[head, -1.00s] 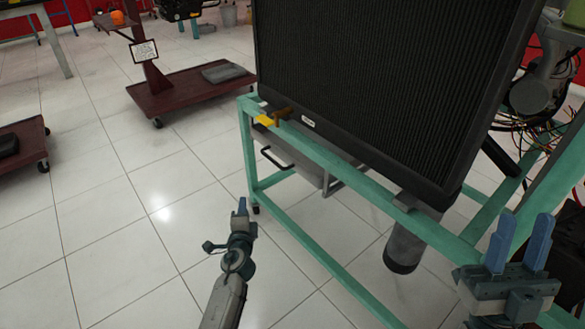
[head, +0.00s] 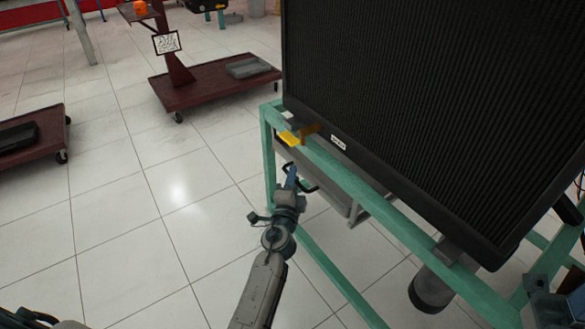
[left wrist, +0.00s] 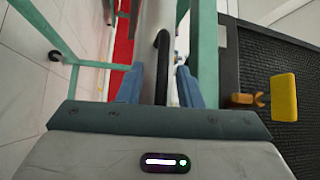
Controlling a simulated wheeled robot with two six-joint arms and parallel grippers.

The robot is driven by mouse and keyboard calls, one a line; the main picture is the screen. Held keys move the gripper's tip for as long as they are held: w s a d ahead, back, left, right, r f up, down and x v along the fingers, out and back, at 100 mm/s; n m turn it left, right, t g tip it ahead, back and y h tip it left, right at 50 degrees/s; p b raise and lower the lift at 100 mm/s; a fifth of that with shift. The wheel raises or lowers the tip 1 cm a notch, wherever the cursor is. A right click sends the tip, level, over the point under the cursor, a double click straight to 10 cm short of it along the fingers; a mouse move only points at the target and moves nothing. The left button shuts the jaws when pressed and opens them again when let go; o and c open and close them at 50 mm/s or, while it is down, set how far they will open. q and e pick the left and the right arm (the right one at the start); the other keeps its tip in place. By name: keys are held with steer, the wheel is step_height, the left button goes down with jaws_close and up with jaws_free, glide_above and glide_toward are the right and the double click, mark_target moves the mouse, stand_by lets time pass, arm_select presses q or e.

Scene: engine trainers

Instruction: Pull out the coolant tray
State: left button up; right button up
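The grey coolant tray (head: 338,188) hangs under the black radiator in the green frame, with a black bar handle (head: 312,183) on its front. My left gripper (head: 291,176) is at this handle. In the left wrist view the left gripper (left wrist: 158,88) is open, its blue fingers standing on either side of the black handle (left wrist: 162,62), with gaps still visible. My right gripper (head: 568,290) is cut off at the lower right edge, so its fingers cannot be judged.
The black radiator (head: 430,120) stands above the tray on the green frame (head: 345,178). A yellow tab (head: 289,138) sits at its lower left corner, also in the left wrist view (left wrist: 284,97). A dark red cart (head: 215,85) stands behind.

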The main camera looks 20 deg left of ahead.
arm_select(q)
steer(key=shift+w, duration=0.2)
steer(key=shift+r, duration=0.1)
jaws_close()
steer(key=s+a, duration=0.9)
steer(key=s, duration=0.3)
steer(key=shift+s+a+b, duration=0.25)
steer(key=shift+a+b, duration=0.05)
steer(key=shift+a, duration=0.05)
